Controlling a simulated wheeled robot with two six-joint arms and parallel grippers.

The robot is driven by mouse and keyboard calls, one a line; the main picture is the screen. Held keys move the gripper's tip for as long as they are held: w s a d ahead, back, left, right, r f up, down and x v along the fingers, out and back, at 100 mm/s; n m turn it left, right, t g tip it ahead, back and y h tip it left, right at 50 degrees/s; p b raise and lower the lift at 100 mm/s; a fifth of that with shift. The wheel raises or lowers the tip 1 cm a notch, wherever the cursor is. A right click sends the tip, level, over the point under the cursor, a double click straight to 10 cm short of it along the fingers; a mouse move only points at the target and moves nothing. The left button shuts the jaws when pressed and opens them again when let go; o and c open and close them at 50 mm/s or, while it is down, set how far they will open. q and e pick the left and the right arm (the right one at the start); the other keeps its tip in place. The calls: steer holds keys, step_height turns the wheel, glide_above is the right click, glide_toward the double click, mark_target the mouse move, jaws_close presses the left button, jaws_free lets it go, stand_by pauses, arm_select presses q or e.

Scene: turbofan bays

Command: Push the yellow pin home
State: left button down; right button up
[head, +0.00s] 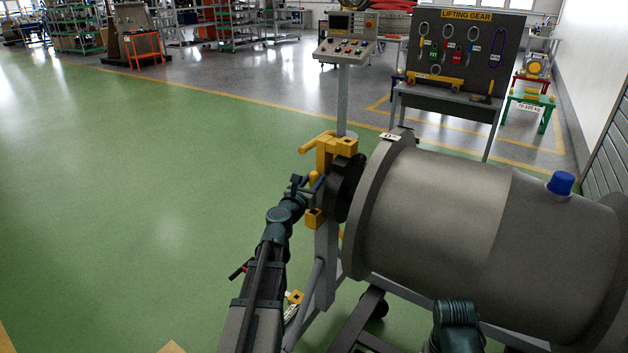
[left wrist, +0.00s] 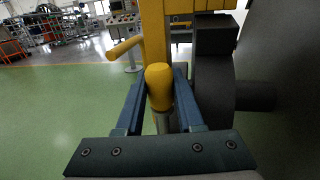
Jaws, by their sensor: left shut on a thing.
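The yellow pin (left wrist: 159,88) stands upright in the left wrist view, with a rounded yellow head above a grey metal shank. My left gripper (left wrist: 164,84) is shut on it, one blue finger on each side of the pin. In the head view the left gripper (head: 308,187) is at the yellow bracket (head: 326,150) beside the large grey cylinder, and the pin's head (head: 314,178) shows small there. The pin's lower end and any hole under it are hidden by the gripper. My right gripper is not in view; only part of that arm shows at the bottom.
The big grey cylinder (head: 440,215) with a blue cap (head: 561,183) lies on a grey stand to the right. A control panel on a post (head: 346,50) stands behind the bracket. A lifting gear board (head: 465,55) is further back. The green floor on the left is clear.

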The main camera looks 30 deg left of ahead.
mark_target(314, 209)
arm_select(q)
steer(key=shift+f+b, duration=3.05)
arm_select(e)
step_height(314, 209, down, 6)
arm_select(q)
steer(key=shift+c, duration=2.3)
jaws_free()
steer(key=shift+d, duration=0.1)
steer(key=shift+s, duration=0.1)
